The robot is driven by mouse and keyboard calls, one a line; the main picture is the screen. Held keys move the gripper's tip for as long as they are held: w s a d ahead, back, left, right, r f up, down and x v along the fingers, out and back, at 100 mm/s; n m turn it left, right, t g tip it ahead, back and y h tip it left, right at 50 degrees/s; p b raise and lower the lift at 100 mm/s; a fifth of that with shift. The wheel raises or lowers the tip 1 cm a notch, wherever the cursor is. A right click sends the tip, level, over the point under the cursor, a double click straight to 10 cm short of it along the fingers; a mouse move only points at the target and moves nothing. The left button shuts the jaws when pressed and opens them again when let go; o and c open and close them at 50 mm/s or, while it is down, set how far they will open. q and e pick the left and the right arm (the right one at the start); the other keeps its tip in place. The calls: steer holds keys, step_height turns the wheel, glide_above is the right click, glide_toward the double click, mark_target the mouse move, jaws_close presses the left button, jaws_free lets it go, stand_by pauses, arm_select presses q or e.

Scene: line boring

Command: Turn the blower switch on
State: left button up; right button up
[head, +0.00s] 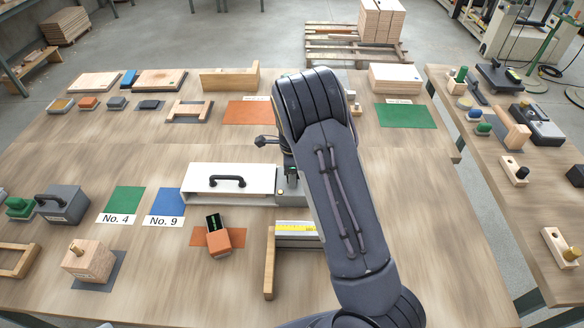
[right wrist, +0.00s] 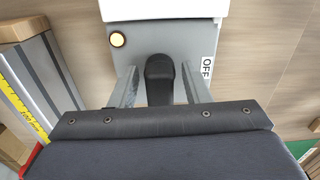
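The blower is a white-topped box with a black handle (head: 228,182) in the middle of the table in the head view. Its grey switch panel (right wrist: 180,37) fills the top middle of the right wrist view. The panel carries a black switch lever (right wrist: 160,72), a round pale amber lamp (right wrist: 117,39) and an "OFF" label (right wrist: 207,67) on the right. My right gripper (right wrist: 160,82) is open, with one finger on each side of the lever and gaps between. In the head view my right arm hides most of the panel. My left gripper is not in view.
An orange block (head: 226,240) sits in front of the blower. A side table (head: 480,150) stands at right.

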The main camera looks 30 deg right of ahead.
step_height(320, 180, up, 7)
steer(key=shift+r, duration=0.1)
stand_by(0.6)
stand_by(0.4)
